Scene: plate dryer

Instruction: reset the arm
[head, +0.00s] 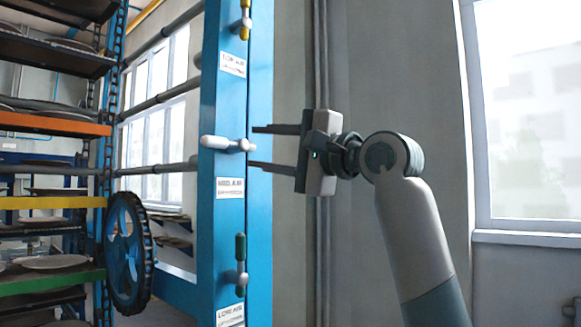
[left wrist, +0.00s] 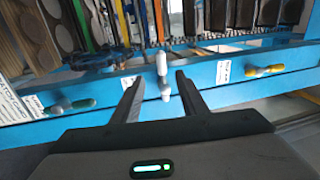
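My left gripper (head: 252,147) shows at the middle of the head view, with its two fingers pointing left toward the blue post (head: 225,110). It is open, with a clear gap between the fingers. A white valve handle (head: 214,142) sticks out sideways on the post, level with that gap. In the left wrist view the white handle (left wrist: 162,66) stands between and just beyond the open fingertips (left wrist: 158,76), and I see no grip on it. Whether a finger touches it I cannot tell. My right gripper is not in view.
A yellow handle (head: 245,24) sits above and a green handle (head: 241,250) below on the same post. A rack of coloured shelves (head: 55,125) with plates and a blue handwheel (head: 129,253) stand at the left. Bare wall and a window (head: 530,120) lie to the right.

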